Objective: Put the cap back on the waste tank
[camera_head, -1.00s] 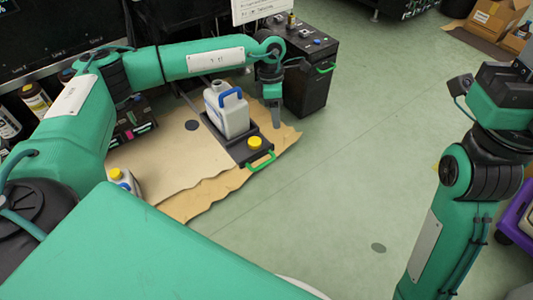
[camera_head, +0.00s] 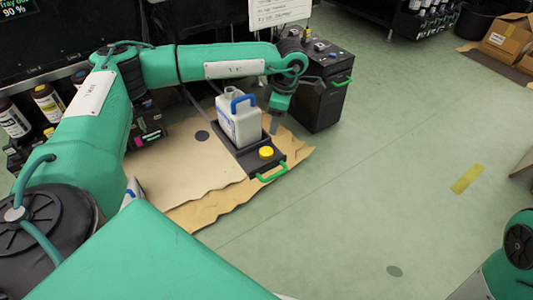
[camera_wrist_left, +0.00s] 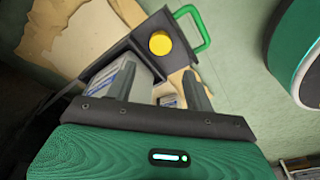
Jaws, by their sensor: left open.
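The white waste tank (camera_head: 240,124) with a blue handle stands upright on the black tray (camera_head: 257,170). Its neck (camera_head: 231,91) shows no cap. The yellow cap (camera_head: 266,153) lies on the front part of the tray, near the green tray handle (camera_head: 272,173). The cap also shows in the left wrist view (camera_wrist_left: 160,43), beyond my fingertips. My left gripper (camera_head: 275,125) is open, pointing down just right of the tank and apart from the cap. In the left wrist view its fingers (camera_wrist_left: 163,82) partly hide the tank (camera_wrist_left: 112,78). My right gripper is out of view.
Torn cardboard (camera_head: 190,180) lies under the tray. A black cabinet (camera_head: 322,95) stands behind my left gripper. Bottles (camera_head: 47,102) stand at the left. Another container (camera_head: 131,191) is mostly hidden by my body.

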